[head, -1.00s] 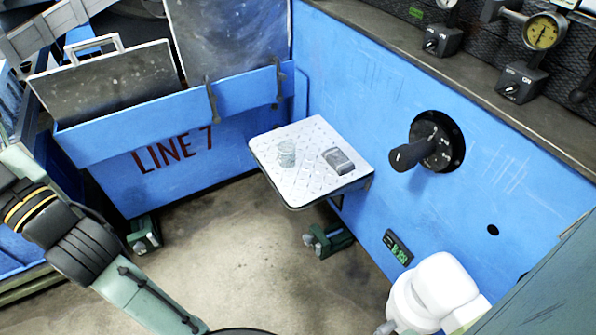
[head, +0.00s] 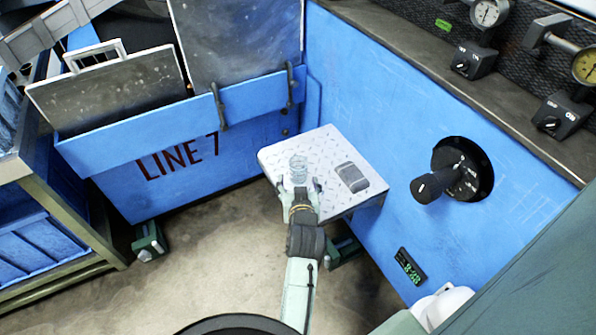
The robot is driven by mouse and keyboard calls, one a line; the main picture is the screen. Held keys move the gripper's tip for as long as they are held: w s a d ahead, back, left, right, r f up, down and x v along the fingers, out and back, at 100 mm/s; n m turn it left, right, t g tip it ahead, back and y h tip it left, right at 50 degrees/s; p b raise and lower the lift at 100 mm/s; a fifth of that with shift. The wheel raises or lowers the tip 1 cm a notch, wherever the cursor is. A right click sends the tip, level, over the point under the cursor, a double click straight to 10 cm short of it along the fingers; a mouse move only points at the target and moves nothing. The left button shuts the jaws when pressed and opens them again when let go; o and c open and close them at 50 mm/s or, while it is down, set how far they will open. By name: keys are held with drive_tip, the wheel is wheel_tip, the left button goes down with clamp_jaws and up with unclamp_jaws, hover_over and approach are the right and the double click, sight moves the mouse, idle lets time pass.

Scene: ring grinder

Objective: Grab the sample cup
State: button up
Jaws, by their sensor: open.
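The sample cup (head: 298,166) is a clear, ribbed, see-through cup standing on the left part of a small white metal shelf (head: 325,145). My gripper (head: 299,184) reaches up from below in the head view, at the near edge of the shelf. Its fingers are open, one to the left and one to the right of the near side of the cup. I cannot tell whether either finger touches it. The lower part of the cup is partly hidden by the gripper.
A small grey box-like object (head: 351,177) lies on the shelf right of the cup. A blue wall with a black rotary handle (head: 452,182) stands to the right. A blue "LINE 7" panel (head: 180,155) is behind left. Bare floor lies left of my arm.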

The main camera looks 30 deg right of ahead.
sight(299, 175)
drive_tip(key=x, duration=0.3)
drive_tip(key=p+x, duration=0.1)
drive_tip(key=x, duration=0.3)
drive_tip(key=shift+w+d, duration=0.15)
drive_tip(key=shift+d, duration=0.2)
drive_tip(key=shift+c, duration=0.2)
drive_tip(key=c, duration=1.1)
